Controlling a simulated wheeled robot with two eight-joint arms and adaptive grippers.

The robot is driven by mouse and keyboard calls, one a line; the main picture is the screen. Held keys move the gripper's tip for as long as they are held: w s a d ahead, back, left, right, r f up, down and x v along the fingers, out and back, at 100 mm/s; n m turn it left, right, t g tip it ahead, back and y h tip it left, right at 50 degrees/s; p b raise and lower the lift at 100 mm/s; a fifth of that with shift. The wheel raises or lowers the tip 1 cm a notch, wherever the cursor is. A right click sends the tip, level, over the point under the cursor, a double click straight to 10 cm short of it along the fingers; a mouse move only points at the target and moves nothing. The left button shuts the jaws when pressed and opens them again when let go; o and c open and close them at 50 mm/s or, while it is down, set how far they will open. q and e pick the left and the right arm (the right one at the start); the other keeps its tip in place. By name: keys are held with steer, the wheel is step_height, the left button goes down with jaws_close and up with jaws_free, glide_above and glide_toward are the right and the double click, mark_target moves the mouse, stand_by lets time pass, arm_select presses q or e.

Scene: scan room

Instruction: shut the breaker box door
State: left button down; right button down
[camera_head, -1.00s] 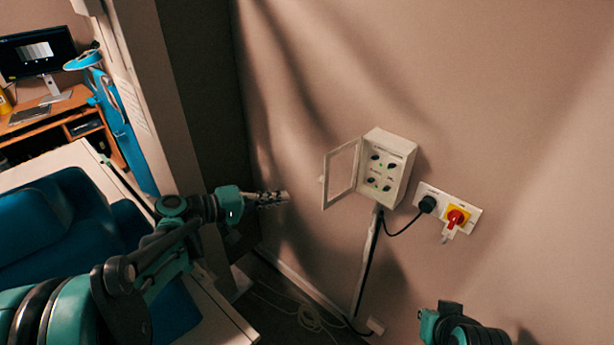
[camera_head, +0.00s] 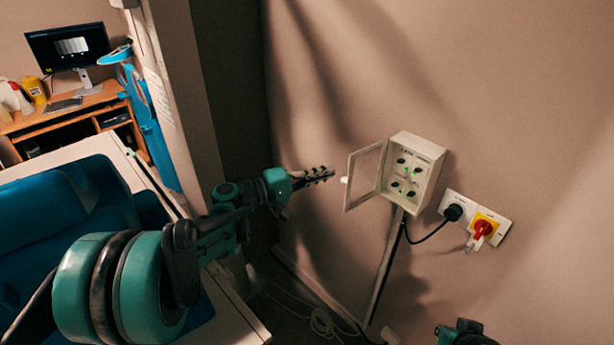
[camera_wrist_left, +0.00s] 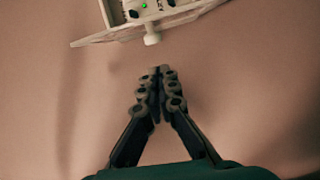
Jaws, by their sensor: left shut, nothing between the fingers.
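The breaker box (camera_head: 430,178) is a pale box on the wall with several dark knobs and green lights inside. Its framed door (camera_head: 365,176) stands open, swung out to the left, with a small white knob (camera_head: 344,180) on its outer side. My left gripper (camera_head: 332,172) is shut and empty, just left of the door knob and apart from it. In the left wrist view the shut fingers (camera_wrist_left: 160,72) point at the door knob (camera_wrist_left: 152,39), with a gap between; the door edge (camera_wrist_left: 105,36) runs across the top. Only part of my right arm shows at the bottom, its fingers hidden.
A socket plate (camera_head: 502,227) with a black plug (camera_head: 453,212) and a red and yellow switch (camera_head: 482,229) is right of the box. A conduit (camera_head: 384,268) runs down below it. A bed with blue padding (camera_head: 40,215) stands at left. The wall around the door is bare.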

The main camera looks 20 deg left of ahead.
arm_select(q)
steer(key=shift+s+d, duration=0.7)
steer(key=shift+d, duration=0.15)
arm_select(e)
steer(key=shift+s+f, duration=0.1)
steer(key=shift+f, duration=0.15)
arm_select(q)
steer(key=shift+s+d, duration=0.1)
steer(key=shift+s, duration=0.05)
arm_select(e)
steer(key=shift+r, duration=0.1)
